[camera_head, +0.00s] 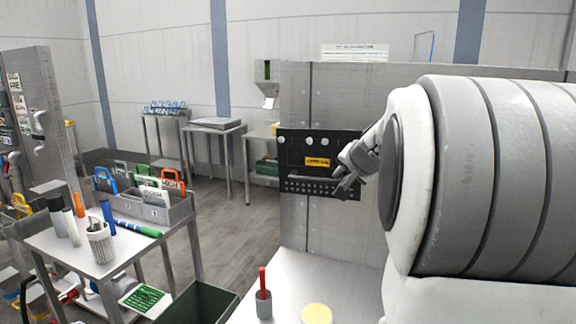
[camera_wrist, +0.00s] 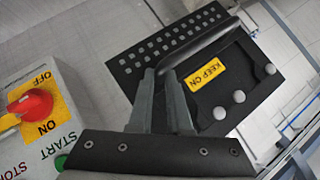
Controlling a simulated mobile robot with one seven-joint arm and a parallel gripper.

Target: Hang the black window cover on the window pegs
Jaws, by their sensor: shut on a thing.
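The black window cover (camera_head: 300,158) is at the grey upright panel in the head view, roughly level, with a yellow label and small pale squares along its lower part. In the wrist view the cover (camera_wrist: 125,68) appears tilted, with its dark bar handle and the yellow "KEEP ON" label. My gripper (camera_head: 343,188) is at the cover's right side; in the wrist view its fingers (camera_wrist: 162,80) close at one end of the handle. Three white round pegs (camera_head: 309,141) show along the cover's top edge, also in the wrist view (camera_wrist: 239,97). Whether they bear the cover, I cannot tell.
The grey panel (camera_head: 295,225) stands behind a metal table (camera_head: 285,290) with a red-handled tool in a cup (camera_head: 264,300). A control box (camera_wrist: 40,110) with a red knob is near my gripper in the wrist view. A cluttered cart (camera_head: 85,255) stands left.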

